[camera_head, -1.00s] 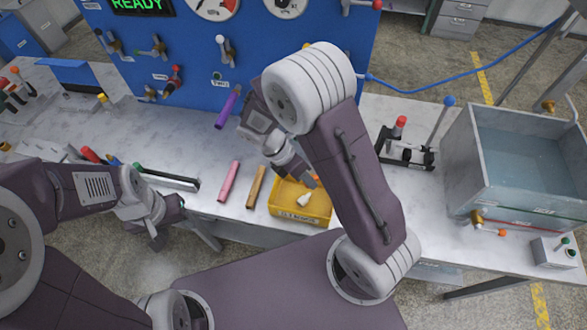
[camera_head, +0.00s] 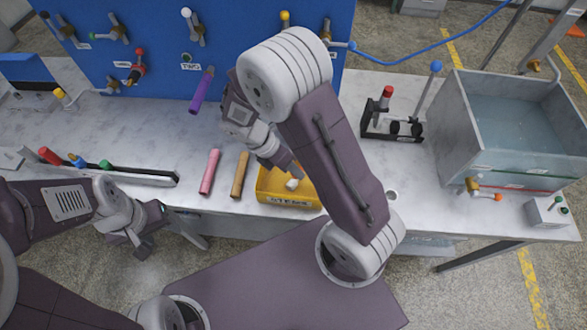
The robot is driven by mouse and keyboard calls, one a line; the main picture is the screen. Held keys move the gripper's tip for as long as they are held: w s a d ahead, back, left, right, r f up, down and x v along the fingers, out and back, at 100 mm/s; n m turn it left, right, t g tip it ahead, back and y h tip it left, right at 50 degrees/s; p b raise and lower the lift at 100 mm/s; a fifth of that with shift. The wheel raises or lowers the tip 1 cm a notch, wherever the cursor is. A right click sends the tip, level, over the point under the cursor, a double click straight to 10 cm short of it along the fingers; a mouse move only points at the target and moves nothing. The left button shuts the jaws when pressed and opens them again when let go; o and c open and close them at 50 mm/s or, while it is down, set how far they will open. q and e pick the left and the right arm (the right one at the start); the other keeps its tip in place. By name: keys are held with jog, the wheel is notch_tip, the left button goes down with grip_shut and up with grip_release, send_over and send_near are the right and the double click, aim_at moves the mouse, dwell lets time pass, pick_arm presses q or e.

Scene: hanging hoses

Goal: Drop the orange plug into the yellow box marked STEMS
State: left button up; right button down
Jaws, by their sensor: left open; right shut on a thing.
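The yellow box (camera_head: 290,200) marked on its front, the lettering too small to read surely, stands near the table's front edge. A small white thing (camera_head: 292,184) shows inside it. My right gripper (camera_head: 289,170) reaches down over the box's back part, its jaws shut. What it holds is hidden behind the gripper and arm; I see no orange plug clearly. My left gripper (camera_head: 150,220) is open and empty, off the table's front edge at the left.
A pink tube (camera_head: 210,172) and a brown tube (camera_head: 240,175) lie left of the box. A purple handle (camera_head: 202,91) is at the blue panel (camera_head: 225,30). A black stand with levers (camera_head: 392,120) and a grey water tank (camera_head: 500,150) stand to the right.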

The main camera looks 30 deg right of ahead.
jog(key=shift+d+r, duration=0.1)
jog(key=c, duration=1.1)
grip_release()
jog(key=p+v, duration=0.1)
jog(key=v, duration=0.8)
